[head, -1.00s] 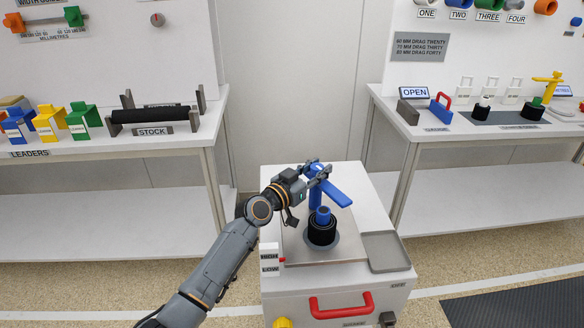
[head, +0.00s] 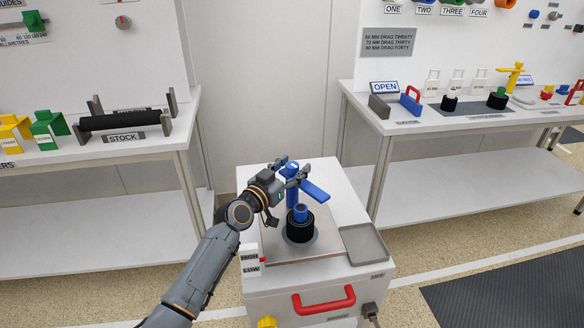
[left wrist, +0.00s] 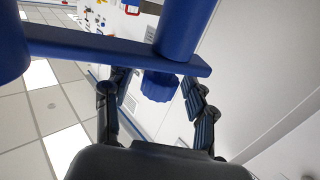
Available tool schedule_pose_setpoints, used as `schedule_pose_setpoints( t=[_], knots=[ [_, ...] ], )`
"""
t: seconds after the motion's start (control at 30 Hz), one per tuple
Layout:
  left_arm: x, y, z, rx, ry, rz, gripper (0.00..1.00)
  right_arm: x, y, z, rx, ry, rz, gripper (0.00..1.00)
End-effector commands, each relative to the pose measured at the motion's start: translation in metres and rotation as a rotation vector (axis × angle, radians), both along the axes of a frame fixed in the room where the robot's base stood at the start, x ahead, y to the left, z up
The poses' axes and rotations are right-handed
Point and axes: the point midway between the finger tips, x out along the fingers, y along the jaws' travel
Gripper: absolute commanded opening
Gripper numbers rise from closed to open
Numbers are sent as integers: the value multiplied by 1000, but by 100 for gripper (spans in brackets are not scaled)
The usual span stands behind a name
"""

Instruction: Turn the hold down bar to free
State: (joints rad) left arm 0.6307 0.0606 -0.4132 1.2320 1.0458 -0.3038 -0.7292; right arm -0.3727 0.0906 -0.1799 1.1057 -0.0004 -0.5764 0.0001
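The blue hold down bar (head: 315,191) sits at the top of a blue post (head: 292,190) on the cart and points toward the lower right. My left gripper (head: 291,172) is at the post's top, by the bar's inner end. In the left wrist view the bar (left wrist: 110,48) crosses above my left gripper's fingers (left wrist: 155,105), and a ridged blue knob (left wrist: 160,86) lies between them. The fingers are apart, with a gap beside the left one; contact on the right is unclear. My right gripper is out of view.
A black roll (head: 299,230) on a blue core stands in front of the post on the cart (head: 345,205). A grey tray (head: 365,245) lies right of it, and a red handle (head: 324,301) is on the front. Tables (head: 420,128) stand on both sides.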

Motion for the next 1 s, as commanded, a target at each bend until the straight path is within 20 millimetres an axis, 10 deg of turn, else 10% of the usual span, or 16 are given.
schedule_pose_setpoints(
  t=[0.7, 1.0],
  knots=[
    [0, 0, 90, -1, -3, 0, 55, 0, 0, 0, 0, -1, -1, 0],
    [0, 0, 100, 0, 1, 1, 55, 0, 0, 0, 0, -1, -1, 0]
  ],
)
